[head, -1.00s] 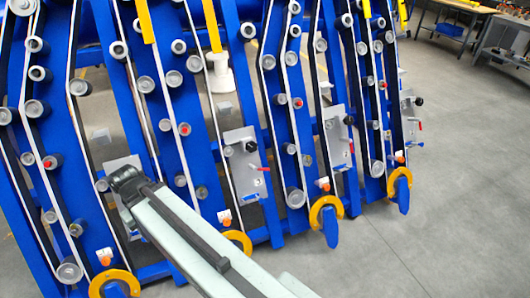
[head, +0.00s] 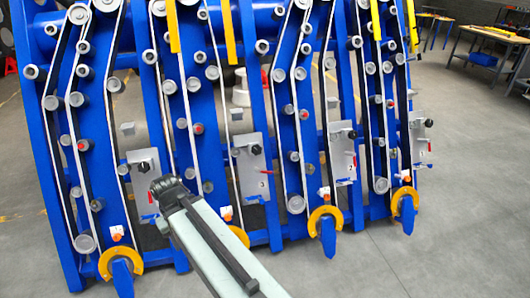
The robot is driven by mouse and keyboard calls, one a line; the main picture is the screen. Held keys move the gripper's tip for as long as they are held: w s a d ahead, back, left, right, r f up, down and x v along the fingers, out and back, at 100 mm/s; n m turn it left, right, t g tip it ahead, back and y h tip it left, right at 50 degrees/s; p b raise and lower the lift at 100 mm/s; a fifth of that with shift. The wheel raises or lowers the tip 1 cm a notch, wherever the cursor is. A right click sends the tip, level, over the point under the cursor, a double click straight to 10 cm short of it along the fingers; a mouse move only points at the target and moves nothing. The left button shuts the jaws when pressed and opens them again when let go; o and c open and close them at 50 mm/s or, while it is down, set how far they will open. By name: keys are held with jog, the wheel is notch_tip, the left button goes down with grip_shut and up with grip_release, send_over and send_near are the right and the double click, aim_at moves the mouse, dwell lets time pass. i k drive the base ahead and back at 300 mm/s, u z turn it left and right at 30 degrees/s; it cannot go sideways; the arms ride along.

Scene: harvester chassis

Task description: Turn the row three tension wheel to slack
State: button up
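The blue harvester chassis (head: 170,120) carries several belt rows side by side. Each row has a grey plate with a small dark knob: the leftmost knob (head: 143,166), then one further right (head: 255,150), another (head: 352,134) and the rightmost (head: 428,123). My pale arm reaches up from the bottom, and my dark gripper (head: 168,188) covers part of the lower edge of the leftmost plate. Its fingers are not distinct, and nothing clearly shows held.
Yellow curved guards with blue tips stick out at the row feet, such as the leftmost (head: 120,262) and one at right (head: 325,218). Open grey floor (head: 440,240) lies in front and right. Work tables (head: 485,50) stand at the back right.

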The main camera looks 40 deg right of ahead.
aim_at(256, 150)
jog(key=z, duration=0.2)
jog(key=i, duration=1)
jog(key=u, duration=0.05)
